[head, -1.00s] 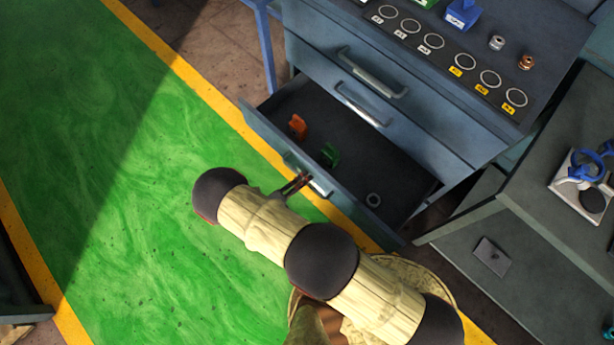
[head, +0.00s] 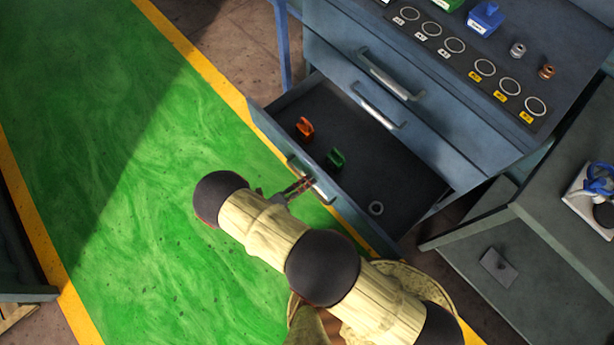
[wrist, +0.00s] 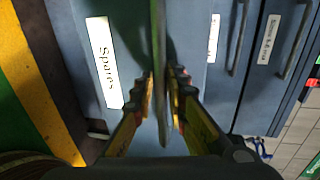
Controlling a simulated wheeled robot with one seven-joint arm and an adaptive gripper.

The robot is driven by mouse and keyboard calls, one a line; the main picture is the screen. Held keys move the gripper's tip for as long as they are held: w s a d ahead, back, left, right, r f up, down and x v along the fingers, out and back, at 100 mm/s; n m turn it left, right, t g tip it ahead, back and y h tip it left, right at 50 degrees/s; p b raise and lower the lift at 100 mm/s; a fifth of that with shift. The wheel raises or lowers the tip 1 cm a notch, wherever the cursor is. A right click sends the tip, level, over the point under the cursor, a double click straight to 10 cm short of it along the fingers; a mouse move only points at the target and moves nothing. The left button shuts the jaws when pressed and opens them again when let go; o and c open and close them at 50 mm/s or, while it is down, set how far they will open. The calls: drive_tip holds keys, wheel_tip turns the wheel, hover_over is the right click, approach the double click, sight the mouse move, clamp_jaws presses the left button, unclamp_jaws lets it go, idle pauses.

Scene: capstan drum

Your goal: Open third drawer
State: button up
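The third drawer (head: 345,205) of the blue cabinet is the lowest one and stands well open, its dark inside showing. An orange item (head: 305,128), a green item (head: 335,159) and a small ring (head: 376,208) lie in it. My gripper (head: 303,185) is at the handle (head: 322,188) on the drawer's front. In the wrist view, my gripper's fingers (wrist: 160,85) are closed in on both sides of the handle bar (wrist: 159,40). A white "Spares" label (wrist: 104,62) is on the drawer front beside it. The exact finger contact is partly hidden.
Two upper drawers (head: 420,125) are shut, with metal handles. The cabinet top holds a strip of ring-marked spots (head: 470,62) and small parts. A grey bench (head: 560,215) stands at the right. Green floor (head: 130,170) with yellow lines is clear at the left.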

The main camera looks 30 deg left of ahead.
drive_tip(key=shift+o, duration=0.9)
